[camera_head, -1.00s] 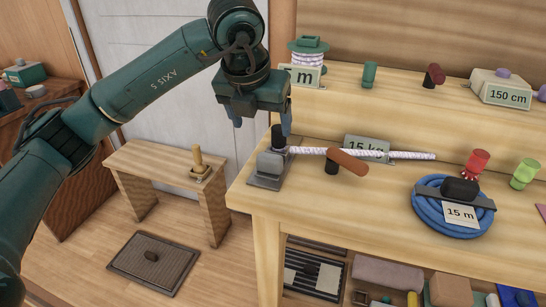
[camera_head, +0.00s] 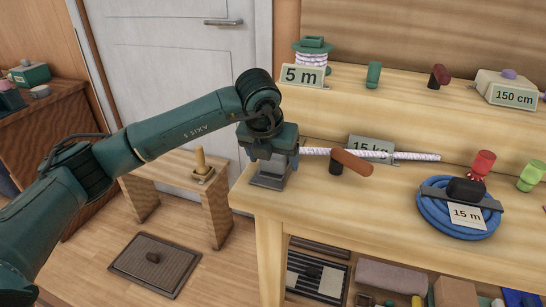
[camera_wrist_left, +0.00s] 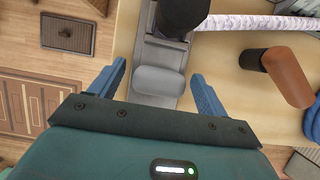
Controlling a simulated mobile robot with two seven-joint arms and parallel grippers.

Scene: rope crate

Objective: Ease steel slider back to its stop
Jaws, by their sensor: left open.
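The steel slider is a smooth grey block (camera_wrist_left: 160,80) in the wrist view, sitting on a flat grey metal rail (camera_wrist_left: 157,50). In the head view the grey base (camera_head: 268,181) shows at the table's left end, and my gripper hides most of the slider. My left gripper (camera_head: 273,157) is over it, pointing down. In the wrist view its blue fingers (camera_wrist_left: 158,73) are open, one on each side of the slider, with gaps showing on both sides. A black knob (camera_wrist_left: 183,15) stands at the rail's far end. My right gripper is not in view.
A white rope (camera_head: 400,155) runs right from the fixture, past a brown-handled clamp (camera_head: 352,163). A blue rope coil (camera_head: 425,212) tagged 15 m lies further right. A raised shelf (camera_head: 410,100) stands behind. A low bench (camera_head: 170,180) is left of the table.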

